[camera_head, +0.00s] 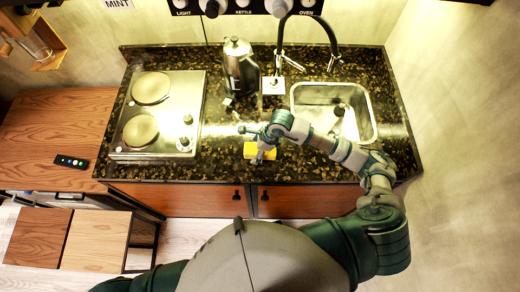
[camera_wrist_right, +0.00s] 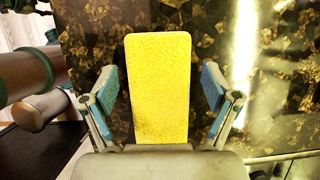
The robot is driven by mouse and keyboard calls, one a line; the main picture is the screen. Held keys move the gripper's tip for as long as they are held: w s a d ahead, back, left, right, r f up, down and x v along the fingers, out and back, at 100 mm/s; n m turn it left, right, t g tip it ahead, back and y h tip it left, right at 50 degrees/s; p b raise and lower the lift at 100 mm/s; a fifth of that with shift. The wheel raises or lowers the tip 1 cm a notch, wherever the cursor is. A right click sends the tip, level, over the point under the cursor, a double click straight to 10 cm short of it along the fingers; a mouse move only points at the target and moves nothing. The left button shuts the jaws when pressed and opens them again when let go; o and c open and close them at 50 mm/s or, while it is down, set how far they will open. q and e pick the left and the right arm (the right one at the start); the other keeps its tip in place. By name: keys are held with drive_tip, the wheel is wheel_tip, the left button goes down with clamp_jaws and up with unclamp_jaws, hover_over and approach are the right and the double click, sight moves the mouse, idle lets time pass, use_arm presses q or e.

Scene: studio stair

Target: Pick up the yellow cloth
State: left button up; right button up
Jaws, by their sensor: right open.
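The yellow cloth (camera_head: 250,151) lies on the dark speckled counter near its front edge, in front of the kettle. My right gripper (camera_head: 260,143) is over it and partly covers it. In the right wrist view the cloth (camera_wrist_right: 159,75) looks like a flat yellow block between the two blue-padded fingers. The right gripper (camera_wrist_right: 160,88) is open, with a gap between the cloth and each finger. Only part of my left arm shows at the bottom of the head view; its gripper is out of view.
A steel kettle (camera_head: 240,70) stands behind the cloth. A two-plate hob (camera_head: 165,125) is on the left and a sink (camera_head: 355,98) with a black tap (camera_head: 333,42) on the right. A wooden table (camera_head: 50,130) with a remote (camera_head: 71,162) is at far left.

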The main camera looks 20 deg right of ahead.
sight(253, 148)
drive_tip(key=shift+d, duration=0.1)
drive_tip(key=c, duration=1.3)
drive_tip(key=shift+r, duration=0.55)
wheel_tip(253, 148, up, 2)
drive_tip(key=shift+r+b, duration=0.2)
drive_tip(key=shift+b, duration=0.25)
drive_tip(key=s+a, duration=0.2)
drive_tip(key=s, duration=0.2)
drive_tip(key=s+a+r+b, duration=0.1)
drive_tip(key=s+a, duration=0.2)
drive_tip(key=s, duration=0.2)
drive_tip(key=s+a+b, duration=0.1)
drive_tip(key=s+a, duration=0.1)
drive_tip(key=s, duration=0.3)
drive_tip(key=shift+s+a+r, duration=0.15)
drive_tip(key=shift+r, duration=0.15)
